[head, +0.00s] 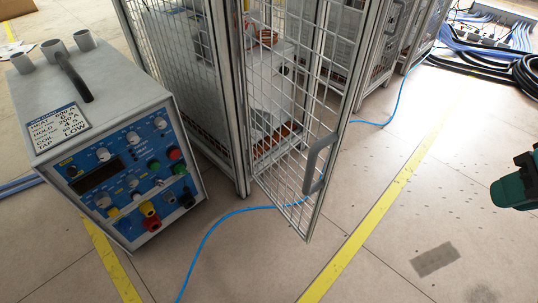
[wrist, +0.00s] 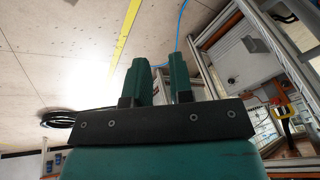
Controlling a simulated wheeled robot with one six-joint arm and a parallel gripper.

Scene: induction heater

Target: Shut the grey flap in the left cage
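The left cage (head: 241,100) stands at the centre of the head view, with grey posts and wire mesh. Its mesh door (head: 285,110) stands swung open toward me, with a grey handle (head: 318,158) near its free edge. A pale grey panel or box front (head: 272,75) shows behind the mesh; I cannot tell whether it is the flap. The wrist view shows a tilted grey panel (wrist: 236,60) inside a frame at the right. My green gripper (wrist: 160,78) is open and empty, apart from door and panel. In the head view part of it (head: 516,184) shows at the right edge.
A grey heater unit (head: 125,140) with a blue control face stands left of the cage. A thin blue cable (head: 225,214) crosses the floor under the door. Black and blue cables (head: 490,58) lie at the far right. Floor right of the door is mostly clear, with a yellow line (head: 385,205).

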